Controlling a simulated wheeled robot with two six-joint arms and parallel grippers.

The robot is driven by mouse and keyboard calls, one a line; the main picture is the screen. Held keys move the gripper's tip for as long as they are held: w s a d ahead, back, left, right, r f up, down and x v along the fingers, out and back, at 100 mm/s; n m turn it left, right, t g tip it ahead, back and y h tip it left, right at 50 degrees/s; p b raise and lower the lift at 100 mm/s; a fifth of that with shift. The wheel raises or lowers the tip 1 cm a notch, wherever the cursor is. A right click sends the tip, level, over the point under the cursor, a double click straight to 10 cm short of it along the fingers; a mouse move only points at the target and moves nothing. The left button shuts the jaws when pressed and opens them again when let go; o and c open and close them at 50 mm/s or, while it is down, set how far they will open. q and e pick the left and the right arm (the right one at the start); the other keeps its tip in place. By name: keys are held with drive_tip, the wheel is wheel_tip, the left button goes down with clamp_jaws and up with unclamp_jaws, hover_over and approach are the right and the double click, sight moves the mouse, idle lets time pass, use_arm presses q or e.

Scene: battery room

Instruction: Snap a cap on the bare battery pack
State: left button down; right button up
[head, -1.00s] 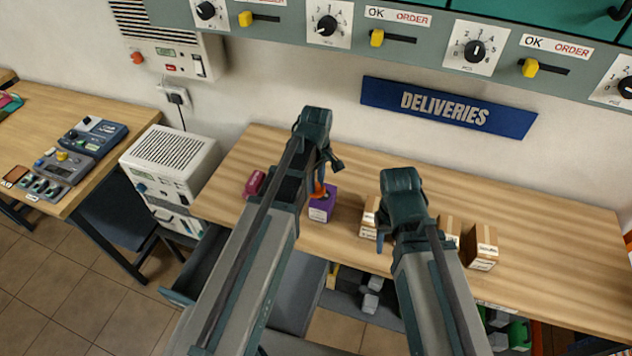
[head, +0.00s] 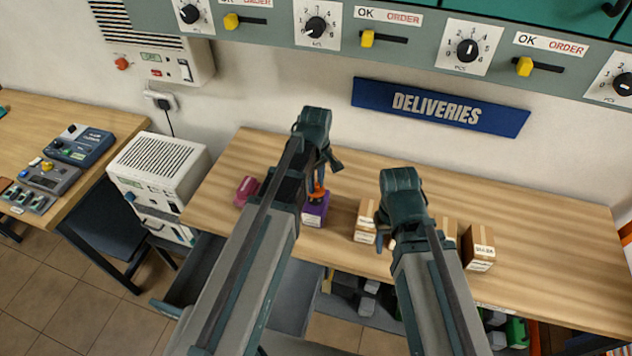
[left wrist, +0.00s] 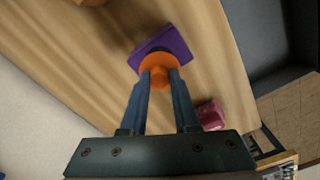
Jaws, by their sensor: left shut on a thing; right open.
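My left gripper (head: 318,192) is shut on an orange round cap (left wrist: 160,66), which sits between its two fingertips in the left wrist view. A purple battery pack (head: 314,214) with a white label stands on the table under the left gripper. It also shows in the left wrist view (left wrist: 178,42), just beyond the cap and partly hidden by it. I cannot tell whether cap and pack touch. My right gripper (head: 384,232) is open near the cardboard boxes; its own arm hides part of it.
A pink object (head: 246,190) lies left of the pack. Small cardboard boxes (head: 366,224) (head: 479,250) stand on the wooden table (head: 560,240) to the right. A white unit (head: 155,165) stands beyond the table's left end. The back right of the table is clear.

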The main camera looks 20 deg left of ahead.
use_arm(q)
drive_tip(key=shift+f+b, duration=1.5)
drive_tip(key=shift+f, duration=0.35)
drive_tip(key=shift+f, duration=0.1)
idle(0.5)
drive_tip(key=shift+c, duration=0.5)
unclamp_jaws()
idle(0.3)
drive_tip(key=shift+r+p, duration=3.45)
drive_tip(key=shift+r, duration=0.1)
